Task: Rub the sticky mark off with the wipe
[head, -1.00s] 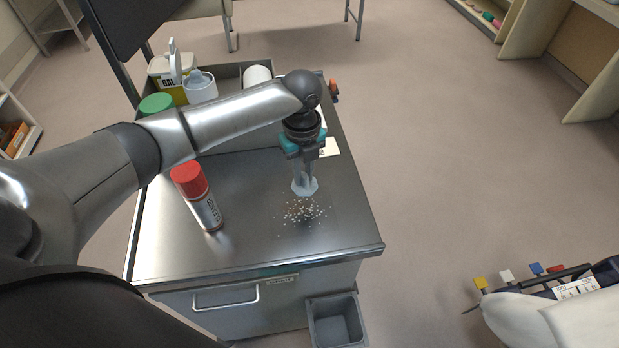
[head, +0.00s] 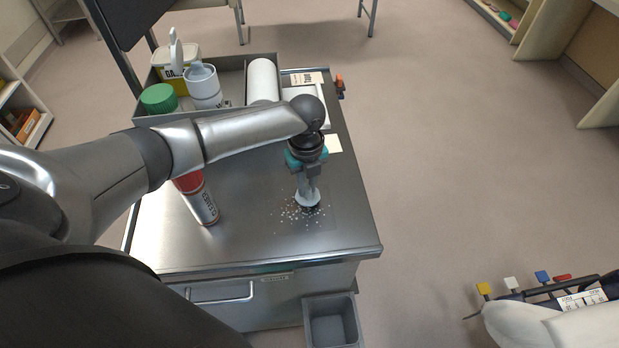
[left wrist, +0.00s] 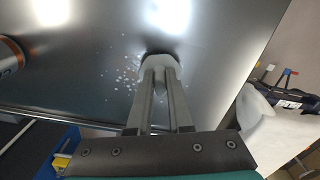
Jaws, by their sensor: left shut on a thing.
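My left gripper (head: 307,192) points down over the steel cabinet top (head: 250,240) and is shut on a pale wipe (head: 308,200). In the left wrist view the wipe (left wrist: 158,64) sits bunched at the fingertips, at the surface. The sticky mark (head: 297,216) is a patch of white specks with a dark spot, under and around the wipe. In the left wrist view specks (left wrist: 128,76) show left of the wipe, and a dark edge shows just beyond it. The wipe hides part of the mark. My right gripper is not in view.
A red-capped spray can (head: 204,208) stands left of the mark, partly behind my arm. A grey tray (head: 233,82) at the back holds a green-lidded jar (head: 158,99), a white canister (head: 203,88) and a white roll (head: 262,82). A grey bin (head: 332,322) hangs at the front.

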